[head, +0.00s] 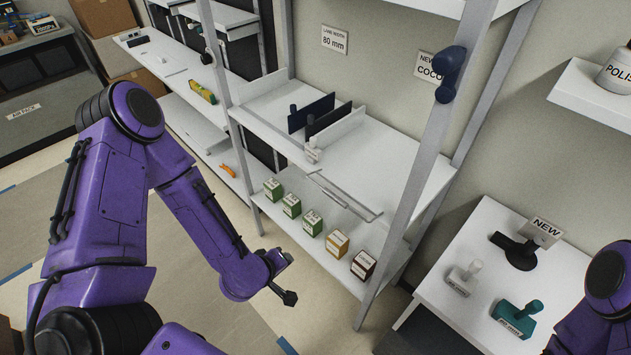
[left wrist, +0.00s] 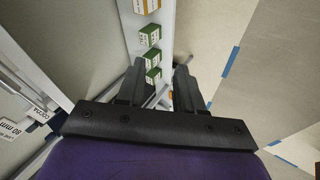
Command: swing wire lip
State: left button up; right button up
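The wire lip (head: 346,190) is a thin grey wire frame at the front edge of the upper white shelf (head: 390,160), sticking out over the lower shelf. My left gripper (head: 287,279) hangs in front of and below this shelf unit, apart from the wire lip. In the left wrist view its two dark fingers (left wrist: 158,88) are spread, with nothing held between them. I cannot make out the wire lip for sure in that view. My right arm shows at the lower right of the head view, but its gripper is out of sight.
Several small boxes, green (head: 312,222), tan (head: 337,243) and brown (head: 363,264), stand in a row on the lower shelf. Dark dividers (head: 328,120) stand on the upper shelf. A dark handle (head: 450,75) is on the right post. A white table (head: 455,240) holds stamp-like tools.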

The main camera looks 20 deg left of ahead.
aim_at(334, 198)
notch_tip(334, 198, up, 4)
jog(key=p, duration=0.2)
pick_arm(q)
jog(key=w+d+r+n+t+h, duration=0.25)
jog(key=w+r+t, duration=0.25)
jog(key=w+r, duration=0.7)
jog(key=w+d+f+h+b, duration=0.1)
jog(key=w+d+h+b, duration=0.1)
jog(key=w+d+b, duration=0.2)
jog(key=shift+w+f+m+b, duration=0.3)
jog(key=shift+w+m+b, duration=0.2)
jog(key=shift+b, duration=0.35)
jog(key=shift+r, duration=0.25)
grip_shut()
jog(key=shift+s+a+f+b, duration=0.1)
jog(key=shift+s+f+b, duration=0.1)
jog(key=shift+f+b, duration=0.55)
jog(key=shift+o, duration=1)
grip_release()
pick_arm(e)
notch_tip(334, 198, down, 7)
